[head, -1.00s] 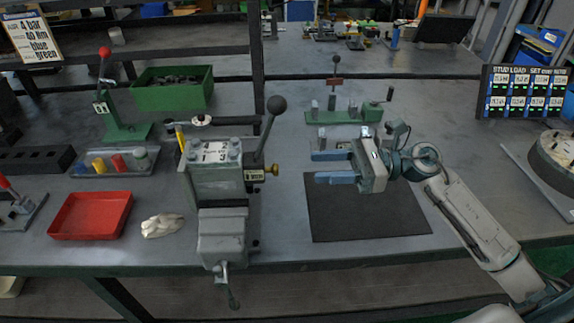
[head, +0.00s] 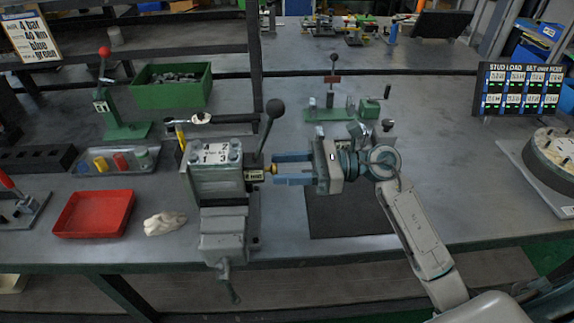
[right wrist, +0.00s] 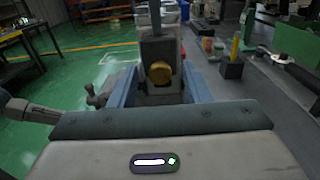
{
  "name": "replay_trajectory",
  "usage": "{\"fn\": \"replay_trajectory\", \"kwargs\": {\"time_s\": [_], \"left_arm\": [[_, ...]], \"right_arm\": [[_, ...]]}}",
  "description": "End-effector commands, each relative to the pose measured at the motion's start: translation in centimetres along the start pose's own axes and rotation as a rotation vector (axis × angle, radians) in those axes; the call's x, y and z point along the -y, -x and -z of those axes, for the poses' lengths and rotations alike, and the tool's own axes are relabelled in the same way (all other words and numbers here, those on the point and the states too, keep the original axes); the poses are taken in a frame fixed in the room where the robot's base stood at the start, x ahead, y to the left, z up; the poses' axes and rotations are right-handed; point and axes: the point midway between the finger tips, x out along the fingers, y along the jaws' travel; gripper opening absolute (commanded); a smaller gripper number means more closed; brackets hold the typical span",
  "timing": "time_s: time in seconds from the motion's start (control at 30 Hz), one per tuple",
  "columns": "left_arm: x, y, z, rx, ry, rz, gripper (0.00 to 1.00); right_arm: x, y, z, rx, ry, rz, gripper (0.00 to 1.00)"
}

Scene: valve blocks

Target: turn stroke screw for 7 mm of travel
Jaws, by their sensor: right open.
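The valve block (head: 217,176) stands clamped in a grey vise (head: 222,232) at the middle of the bench. The stroke screw seems to be the brass knob (head: 272,169) on the block's right side; it shows round and face-on in the right wrist view (right wrist: 160,73). My right gripper (head: 276,170) comes from the right and points left, with its blue fingertips around the knob. In the right wrist view the fingers (right wrist: 160,88) stand apart, one on each side, with gaps to the knob. My left gripper is not in view.
A black-knobbed lever (head: 272,118) rises close above the right gripper's fingers. A dark mat (head: 345,215) lies clear below the right arm. A green fixture (head: 330,112) stands behind. A red tray (head: 93,214) and a pale crumpled cloth (head: 165,223) lie left.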

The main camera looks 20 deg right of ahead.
Motion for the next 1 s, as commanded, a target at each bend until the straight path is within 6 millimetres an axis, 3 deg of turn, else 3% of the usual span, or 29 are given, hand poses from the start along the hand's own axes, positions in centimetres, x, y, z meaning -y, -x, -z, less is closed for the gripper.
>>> {"fn": "replay_trajectory", "kwargs": {"time_s": [0.17, 0.3, 0.4, 0.77, 1.0], "left_arm": [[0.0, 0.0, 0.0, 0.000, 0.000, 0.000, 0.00], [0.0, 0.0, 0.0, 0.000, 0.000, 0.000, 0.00], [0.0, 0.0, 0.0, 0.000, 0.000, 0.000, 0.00], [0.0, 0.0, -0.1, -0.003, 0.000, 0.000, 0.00], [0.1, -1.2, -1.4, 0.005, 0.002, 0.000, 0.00]], "right_arm": [[0.0, 0.0, 0.0, 0.000, 0.000, 0.000, 0.42], [0.0, 0.0, 0.0, 0.000, 0.000, 0.000, 0.14], [0.0, 0.0, 0.0, 0.000, 0.000, 0.000, 0.00], [0.0, 0.0, 0.0, 0.000, -0.063, 0.000, 0.00], [0.1, 0.0, -0.1, 0.000, -0.227, 0.000, 0.00]]}}
